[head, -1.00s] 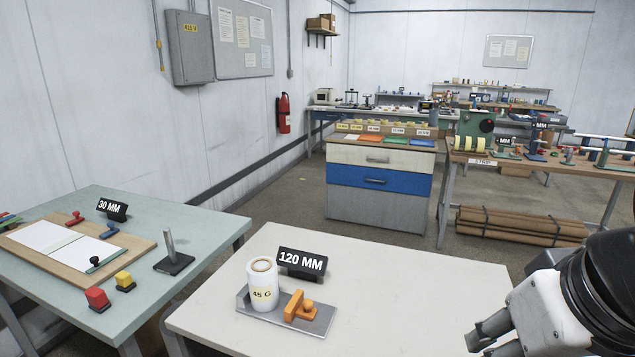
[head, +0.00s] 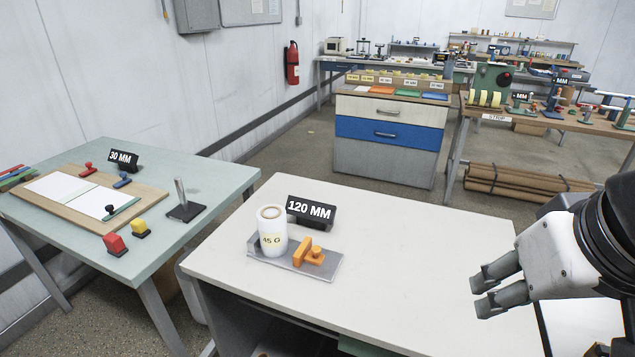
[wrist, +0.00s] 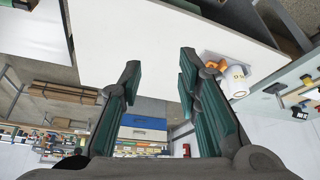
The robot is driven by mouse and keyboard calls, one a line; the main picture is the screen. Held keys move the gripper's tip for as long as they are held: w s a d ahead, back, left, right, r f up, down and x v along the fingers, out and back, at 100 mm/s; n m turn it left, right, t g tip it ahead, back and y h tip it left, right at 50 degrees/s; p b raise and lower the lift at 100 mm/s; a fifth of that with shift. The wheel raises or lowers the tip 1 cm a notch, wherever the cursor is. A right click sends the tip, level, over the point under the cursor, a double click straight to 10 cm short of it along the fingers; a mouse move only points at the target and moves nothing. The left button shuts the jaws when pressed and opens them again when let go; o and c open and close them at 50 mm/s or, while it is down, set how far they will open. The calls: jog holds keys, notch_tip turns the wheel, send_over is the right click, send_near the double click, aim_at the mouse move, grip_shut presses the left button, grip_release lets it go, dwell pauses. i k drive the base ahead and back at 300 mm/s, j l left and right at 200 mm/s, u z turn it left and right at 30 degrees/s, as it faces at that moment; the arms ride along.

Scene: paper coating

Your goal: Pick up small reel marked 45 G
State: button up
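The small reel marked 45 G (head: 272,232) is a white upright cylinder with a brown core at its top and a pale yellow label. It stands on the left part of a grey plate (head: 331,266) on the white table. An orange block with a knob (head: 312,256) sits beside it on the plate. My gripper (head: 481,289) is to the right of the reel, well apart from it, above the table's right side. In the wrist view my gripper (wrist: 158,75) is open with nothing between its fingers, and the reel (wrist: 236,80) shows beyond the right finger.
A black 120 MM sign (head: 311,210) stands just behind the reel. The white table's top (head: 420,250) is clear between plate and gripper. A green table (head: 220,180) with a board, stamps and a 30 MM sign is at left. A drawer cabinet (head: 385,155) stands behind.

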aim_at(271, 220)
jog(key=i+j, duration=0.2)
jog(key=j, duration=0.2)
jog(key=i+j, duration=0.15)
jog(key=j, duration=0.25)
jog(key=i+j, duration=0.2)
jog(key=j, duration=0.15)
jog(key=i+j+u, duration=0.1)
jog(key=j, duration=0.3)
jog(key=i, duration=0.05)
